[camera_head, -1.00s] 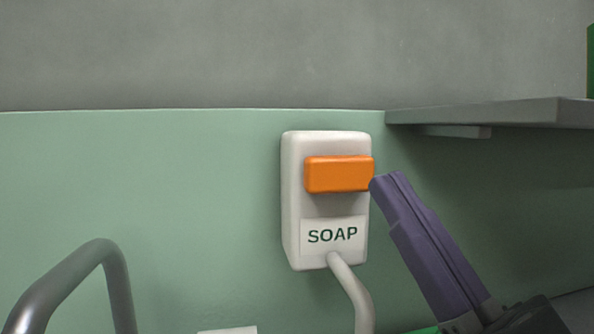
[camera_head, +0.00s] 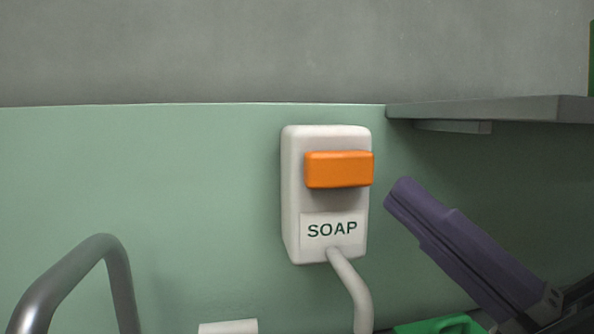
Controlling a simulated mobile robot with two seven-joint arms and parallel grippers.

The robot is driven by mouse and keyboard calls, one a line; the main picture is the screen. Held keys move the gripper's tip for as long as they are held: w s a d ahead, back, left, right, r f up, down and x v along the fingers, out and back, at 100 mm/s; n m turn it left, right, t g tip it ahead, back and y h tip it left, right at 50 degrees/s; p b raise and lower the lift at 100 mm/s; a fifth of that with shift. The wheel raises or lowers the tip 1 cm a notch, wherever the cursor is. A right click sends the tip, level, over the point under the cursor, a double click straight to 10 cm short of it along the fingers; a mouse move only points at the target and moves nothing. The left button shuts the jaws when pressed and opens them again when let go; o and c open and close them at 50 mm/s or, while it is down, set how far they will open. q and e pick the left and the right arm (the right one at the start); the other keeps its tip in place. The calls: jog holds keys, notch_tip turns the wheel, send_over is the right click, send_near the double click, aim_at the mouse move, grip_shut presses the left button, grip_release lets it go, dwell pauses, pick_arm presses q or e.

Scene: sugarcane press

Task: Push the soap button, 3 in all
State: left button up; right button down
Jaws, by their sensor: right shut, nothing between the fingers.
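The soap dispenser (camera_head: 292,195) is a white box on the green wall, with a "SOAP" label on its lower front. Its orange button (camera_head: 338,169) is a raised block on the upper front. My right gripper (camera_head: 396,192) is purple, shut and empty. Its tip is to the right of the dispenser and a little lower than the button, with a visible gap between them. My left gripper is not in view.
A grey pipe (camera_head: 358,295) runs down from the dispenser. A curved metal tube (camera_head: 75,262) stands at the lower left. A grey shelf (camera_head: 500,109) juts out at the upper right. A green object (camera_head: 440,325) and a white object (camera_head: 228,327) show at the bottom edge.

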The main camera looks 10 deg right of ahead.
jog(key=b, duration=0.3)
send_near(341, 165)
jog(key=w+a+r, duration=0.1)
jog(key=a+r, duration=0.2)
jog(key=r, duration=0.1)
jog(key=shift+w+a, duration=0.25)
jog(key=shift+w, duration=0.6)
dwell(0.9)
jog(key=shift+w, duration=0.4)
jog(key=shift+w+b, duration=0.7)
jog(key=shift+w, duration=0.1)
dwell(0.7)
dwell(0.4)
jog(key=shift+s+p, duration=0.6)
jog(key=shift+s, duration=0.6)
jog(key=shift+s, duration=0.1)
